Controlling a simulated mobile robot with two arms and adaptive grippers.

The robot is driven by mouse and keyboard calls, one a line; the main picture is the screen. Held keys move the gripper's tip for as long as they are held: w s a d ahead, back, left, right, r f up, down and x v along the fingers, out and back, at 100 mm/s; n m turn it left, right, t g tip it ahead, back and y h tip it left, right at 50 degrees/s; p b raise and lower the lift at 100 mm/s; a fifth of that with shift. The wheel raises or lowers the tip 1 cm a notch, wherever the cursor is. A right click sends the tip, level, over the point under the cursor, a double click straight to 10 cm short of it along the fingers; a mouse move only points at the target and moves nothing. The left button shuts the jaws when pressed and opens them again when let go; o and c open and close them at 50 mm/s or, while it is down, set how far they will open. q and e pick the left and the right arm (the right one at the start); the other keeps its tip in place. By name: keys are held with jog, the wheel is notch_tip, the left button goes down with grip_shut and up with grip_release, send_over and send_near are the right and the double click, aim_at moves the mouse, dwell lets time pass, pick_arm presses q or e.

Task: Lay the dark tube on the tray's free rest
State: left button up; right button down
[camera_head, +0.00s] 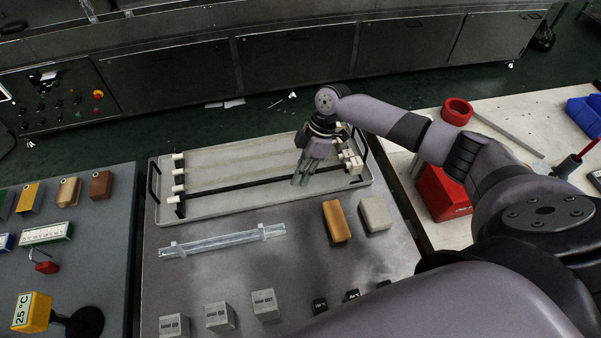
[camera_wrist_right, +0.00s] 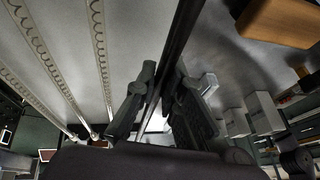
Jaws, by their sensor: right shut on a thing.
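The dark tube (camera_head: 240,184) is long and thin and spans the front part of the pale tray (camera_head: 270,203) from left to right. My right gripper (camera_head: 303,178) is shut on it, right of its middle. The tube also runs up between the fingers in the right wrist view (camera_wrist_right: 184,25). White rests (camera_head: 178,172) line the tray's left side, with more at its right side (camera_head: 352,162). The tube's left end is by the front left rest; I cannot tell whether it touches. Several pale patterned tubes (camera_wrist_right: 98,30) lie behind it. My left gripper is out of view.
A clear tube (camera_head: 222,241) lies on two supports in front of the tray. An orange-brown block (camera_head: 336,221) and a beige block (camera_head: 375,213) stand to its right. Grey labelled blocks (camera_head: 265,304) stand nearer. A red box (camera_head: 442,194) is right of the tray.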

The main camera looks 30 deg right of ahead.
aim_at(301, 189)
jog(key=shift+p, duration=0.5)
dwell(1.1)
jog(key=shift+f+b, duration=1.05)
jog(key=shift+f, duration=0.55)
jog(key=c, duration=1.6)
grip_release()
jog(key=v, duration=1.2)
jog(key=shift+a, duration=0.1)
